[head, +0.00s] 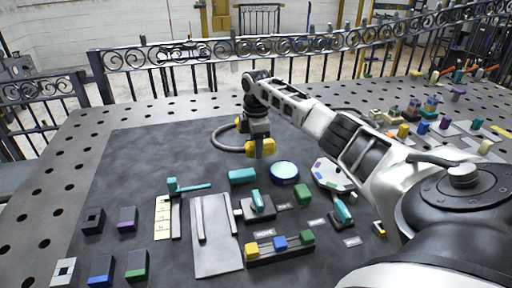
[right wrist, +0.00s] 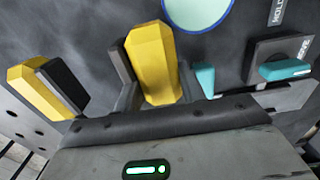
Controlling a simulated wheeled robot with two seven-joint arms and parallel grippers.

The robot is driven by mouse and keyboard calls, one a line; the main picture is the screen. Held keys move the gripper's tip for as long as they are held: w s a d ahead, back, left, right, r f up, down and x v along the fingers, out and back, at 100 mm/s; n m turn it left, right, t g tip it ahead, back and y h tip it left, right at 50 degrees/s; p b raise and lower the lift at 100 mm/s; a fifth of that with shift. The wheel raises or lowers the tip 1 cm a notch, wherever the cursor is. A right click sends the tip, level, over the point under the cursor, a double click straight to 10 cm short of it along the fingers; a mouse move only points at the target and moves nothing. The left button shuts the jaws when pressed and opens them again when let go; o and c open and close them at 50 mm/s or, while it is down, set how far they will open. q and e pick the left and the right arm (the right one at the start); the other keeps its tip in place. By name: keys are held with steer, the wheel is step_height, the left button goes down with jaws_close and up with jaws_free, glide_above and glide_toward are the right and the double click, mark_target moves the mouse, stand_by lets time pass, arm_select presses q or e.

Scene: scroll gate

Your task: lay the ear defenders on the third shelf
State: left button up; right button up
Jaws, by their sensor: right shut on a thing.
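The ear defenders are yellow cups with dark pads on a curved grey headband (head: 222,146). My right gripper (head: 260,147) points down over the dark mat and is shut on one yellow cup (right wrist: 152,65). The other cup (head: 240,124) is beside it, and in the right wrist view this free cup (right wrist: 35,90) sits at the left. The headband loops out to the left in the head view and appears held above the mat. I cannot make out a third shelf in either view. My left gripper is not in view.
A dark mat (head: 120,160) covers the metal table. The mat's far left area is clear. An ornate railing (head: 240,47) runs behind.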

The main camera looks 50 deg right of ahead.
mark_target(256, 165)
steer(key=shift+w+d+f, duration=0.35)
steer(key=shift+w+f, duration=0.05)
steer(key=shift+f, duration=1.8)
steer(key=shift+f, duration=0.1)
steer(key=o, duration=1.1)
